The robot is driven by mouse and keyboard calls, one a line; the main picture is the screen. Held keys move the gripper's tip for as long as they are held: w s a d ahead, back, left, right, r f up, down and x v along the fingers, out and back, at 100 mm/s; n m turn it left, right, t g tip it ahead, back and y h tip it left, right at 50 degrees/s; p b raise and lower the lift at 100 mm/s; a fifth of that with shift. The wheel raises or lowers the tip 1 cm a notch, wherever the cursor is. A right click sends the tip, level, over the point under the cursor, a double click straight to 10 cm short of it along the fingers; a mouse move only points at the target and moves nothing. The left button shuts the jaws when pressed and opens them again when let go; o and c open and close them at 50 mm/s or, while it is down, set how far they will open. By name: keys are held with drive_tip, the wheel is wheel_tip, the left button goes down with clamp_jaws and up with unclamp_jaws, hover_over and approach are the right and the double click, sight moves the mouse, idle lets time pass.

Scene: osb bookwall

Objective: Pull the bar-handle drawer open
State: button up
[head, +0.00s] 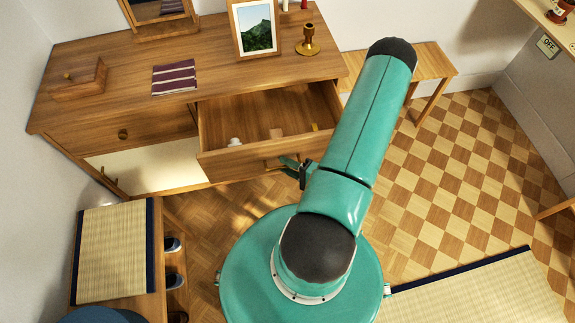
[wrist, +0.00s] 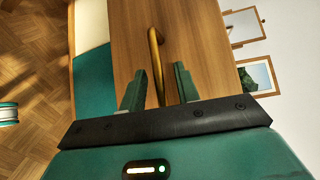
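The bar-handle drawer (head: 228,160) is pulled well out of the wooden dresser, and its inside shows in the head view. Its brass bar handle (wrist: 154,40) stands on the wooden front in the wrist view. My gripper (wrist: 159,76) has one finger on each side of the bar, with gaps visible beside it, so it is open around the handle. In the head view my gripper (head: 288,167) is at the drawer's front, partly hidden by my arm.
The dresser top (head: 215,75) carries a wooden box (head: 78,79), a striped cloth (head: 175,77), a framed picture (head: 254,28) and a brass candlestick (head: 308,42). A low bench (head: 160,245) with a mat stands at left. Checkered floor (head: 450,170) is clear at right.

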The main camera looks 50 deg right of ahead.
drive_tip(key=v, duration=1.3)
drive_tip(key=shift+s, duration=0.3)
drive_tip(key=w+a+r+n+g+y, duration=0.4)
drive_tip(key=w+r+n+g, duration=0.2)
drive_tip(key=r, duration=0.3)
drive_tip(key=w+a+r+n+g+y, duration=0.45)
drive_tip(key=w+r+g, duration=0.2)
drive_tip(key=r, duration=0.25)
drive_tip(key=w+a+r+n+t+h, duration=0.1)
drive_tip(key=a+r+n+h, duration=0.2)
drive_tip(key=a+r+h, duration=0.3)
drive_tip(key=w+a+r+n+t+h, duration=0.1)
drive_tip(key=a+r+n+h, duration=0.3)
drive_tip(key=r, duration=1.2)
drive_tip(key=a+h, duration=0.1)
drive_tip(key=a, duration=0.3)
drive_tip(key=shift+r+h, duration=0.2)
drive_tip(key=shift+h, duration=0.15)
